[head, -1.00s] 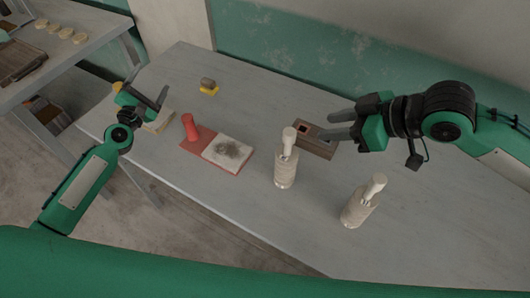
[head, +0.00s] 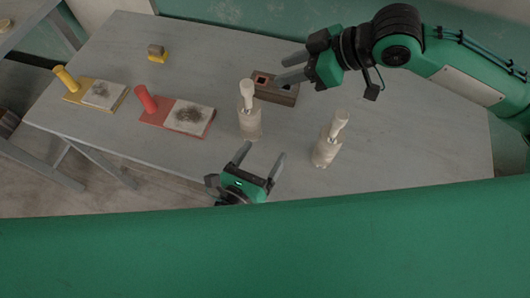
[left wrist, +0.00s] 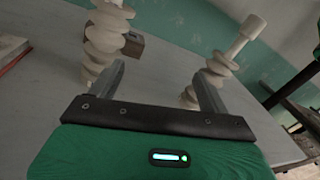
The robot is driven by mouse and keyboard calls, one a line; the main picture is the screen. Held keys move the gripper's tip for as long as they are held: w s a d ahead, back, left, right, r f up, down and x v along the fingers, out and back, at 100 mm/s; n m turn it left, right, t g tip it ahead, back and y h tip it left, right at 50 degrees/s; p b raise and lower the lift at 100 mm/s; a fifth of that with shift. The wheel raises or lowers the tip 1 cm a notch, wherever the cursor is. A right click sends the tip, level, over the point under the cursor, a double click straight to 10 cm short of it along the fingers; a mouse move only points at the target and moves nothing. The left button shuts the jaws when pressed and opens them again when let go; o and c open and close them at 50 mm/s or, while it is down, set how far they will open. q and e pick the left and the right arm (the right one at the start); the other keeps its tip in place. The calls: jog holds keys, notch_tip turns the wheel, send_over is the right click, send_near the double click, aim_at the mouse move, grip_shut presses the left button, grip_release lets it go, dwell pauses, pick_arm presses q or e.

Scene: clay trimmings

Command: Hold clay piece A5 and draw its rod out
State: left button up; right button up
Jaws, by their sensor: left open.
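Two pale, ridged clay pieces stand upright on the grey table, each with a lighter rod sticking out of its top. The left clay piece (head: 250,125) has its rod (head: 247,92) upright, and the right clay piece (head: 325,150) has its rod (head: 339,122). No label is readable, so I cannot tell which is A5. My left gripper (head: 262,156) is open and empty at the table's front edge, in front of and between the pieces. In the left wrist view the left piece (left wrist: 106,38) and right piece (left wrist: 215,74) stand beyond the fingers. My right gripper (head: 291,67) is open, above the brown block.
A brown block (head: 287,98) with square recesses lies behind the left piece. A red board (head: 153,118) and a yellow board (head: 77,97), each with a smudged pale pad and an upright cylinder, lie to the left. A small yellow-and-brown item (head: 157,54) sits farther back. The right of the table is clear.

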aim_at(248, 111)
pick_arm(q)
jog(key=y, duration=0.1)
jog(key=w+f+n+t+y, duration=0.1)
jog(key=n+y, duration=0.1)
jog(key=y, duration=0.1)
jog(key=shift+w+d+f+t, duration=0.15)
jog(key=shift+d+f+t, duration=0.15)
jog(key=shift+d, duration=0.1)
jog(key=y, duration=0.1)
jog(key=n+y, duration=0.1)
jog(key=y, duration=0.1)
jog(key=shift+w+f+n+t+y, duration=0.3)
jog(key=shift+w+n+t+y, duration=0.05)
jog(key=shift+n+t+y, duration=0.05)
jog(key=y, duration=0.1)
jog(key=n+y, duration=0.1)
jog(key=y, duration=0.1)
jog(key=shift+s+r+n, duration=0.1)
jog(key=shift+s+n, duration=0.1)
jog(key=shift+n, duration=0.1)
jog(key=shift+s+r+n+y, duration=0.2)
jog(key=shift+n+y, duration=0.1)
jog(key=shift+y, duration=0.6)
jog(key=shift+s+r+n+y, duration=0.1)
jog(key=shift+r+n+y, duration=0.15)
jog(key=shift+y, duration=0.65)
jog(key=x, duration=1.3)
jog(key=shift+w, duration=0.35)
